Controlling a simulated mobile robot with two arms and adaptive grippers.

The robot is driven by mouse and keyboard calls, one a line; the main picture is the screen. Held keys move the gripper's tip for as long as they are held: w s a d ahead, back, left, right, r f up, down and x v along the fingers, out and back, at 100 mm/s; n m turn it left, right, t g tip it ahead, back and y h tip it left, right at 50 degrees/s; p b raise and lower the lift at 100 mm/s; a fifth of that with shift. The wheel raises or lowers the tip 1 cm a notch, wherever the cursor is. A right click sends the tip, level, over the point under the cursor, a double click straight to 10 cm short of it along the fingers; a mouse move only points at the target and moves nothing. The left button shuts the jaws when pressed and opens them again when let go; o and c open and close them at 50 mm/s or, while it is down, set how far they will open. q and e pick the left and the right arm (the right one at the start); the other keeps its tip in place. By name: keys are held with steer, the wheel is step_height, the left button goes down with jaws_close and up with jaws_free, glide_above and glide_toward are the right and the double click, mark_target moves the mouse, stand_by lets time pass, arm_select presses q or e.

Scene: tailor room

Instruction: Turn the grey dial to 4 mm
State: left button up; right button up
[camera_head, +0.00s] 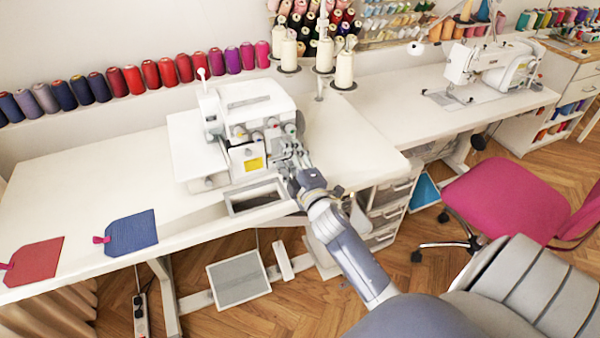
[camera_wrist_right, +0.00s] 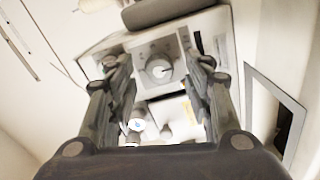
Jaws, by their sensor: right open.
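The white sewing machine (camera_head: 247,110) stands on the white table, with coloured knobs on its front. The grey dial (camera_wrist_right: 158,70) is a round knob with a pale pointer mark on the machine's panel, seen in the right wrist view. I cannot read its scale. My right gripper (camera_head: 291,152) is at the machine's right front side and hides the dial in the head view. In the wrist view its fingers are open, one on each side of the dial, with visible gaps. I cannot tell how far the fingertips are from the panel. My left gripper is not in view.
An open recess (camera_head: 255,197) lies in the table in front of the machine. Cream thread cones (camera_head: 345,68) stand behind it. A red tag (camera_head: 36,262) and a blue tag (camera_head: 131,234) lie at the left. A pink chair (camera_head: 508,195) stands at the right.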

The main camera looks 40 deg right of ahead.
steer(key=v, duration=0.9)
steer(key=shift+s, duration=0.4)
